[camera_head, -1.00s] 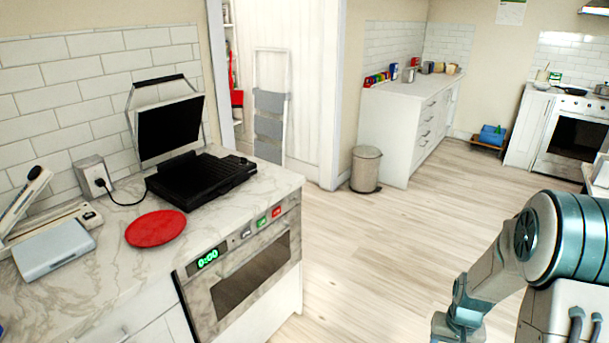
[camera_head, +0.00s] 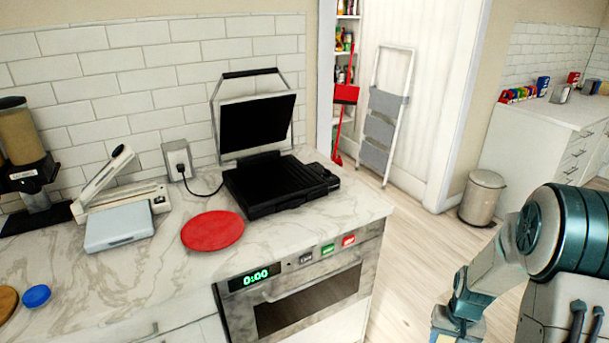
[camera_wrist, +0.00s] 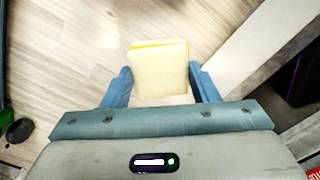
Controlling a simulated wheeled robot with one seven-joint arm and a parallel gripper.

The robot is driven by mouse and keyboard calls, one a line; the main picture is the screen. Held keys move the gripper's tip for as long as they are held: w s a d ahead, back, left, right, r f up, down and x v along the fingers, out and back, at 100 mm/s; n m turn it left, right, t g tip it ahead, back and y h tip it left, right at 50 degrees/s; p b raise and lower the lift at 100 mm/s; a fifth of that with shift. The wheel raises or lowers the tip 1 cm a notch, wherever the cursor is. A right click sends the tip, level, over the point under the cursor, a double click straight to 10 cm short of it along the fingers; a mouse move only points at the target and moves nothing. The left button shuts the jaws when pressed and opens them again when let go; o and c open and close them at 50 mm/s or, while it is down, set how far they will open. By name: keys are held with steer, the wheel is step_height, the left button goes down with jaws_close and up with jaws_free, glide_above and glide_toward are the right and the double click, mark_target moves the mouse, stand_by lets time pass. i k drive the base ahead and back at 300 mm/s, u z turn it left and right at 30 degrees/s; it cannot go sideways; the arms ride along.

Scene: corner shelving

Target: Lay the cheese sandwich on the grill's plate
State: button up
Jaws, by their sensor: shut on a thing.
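The cheese sandwich (camera_wrist: 159,72) shows in the wrist view, pale bread with a yellow edge of cheese. My gripper (camera_wrist: 160,85) is shut on it, with a blue finger at each side, and the floor lies below. In the head view my gripper and the sandwich are out of frame; only part of my arm shows at the right. The grill (camera_head: 277,184) stands open on the counter against the tiled wall. Its dark ridged lower plate (camera_head: 268,177) is bare, and its lid (camera_head: 257,122) is raised at the back.
A red plate (camera_head: 212,231) lies on the marble counter (camera_head: 160,275), in front and left of the grill. A white sealer-like device (camera_head: 120,220) and a coffee grinder (camera_head: 25,160) stand farther left. An oven (camera_head: 305,290) sits below the counter. A bin (camera_head: 483,197) stands on the floor.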

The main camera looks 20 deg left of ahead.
mark_target(278, 180)
steer(key=u, duration=0.65)
steer(key=i, duration=0.55)
steer(key=u, duration=0.65)
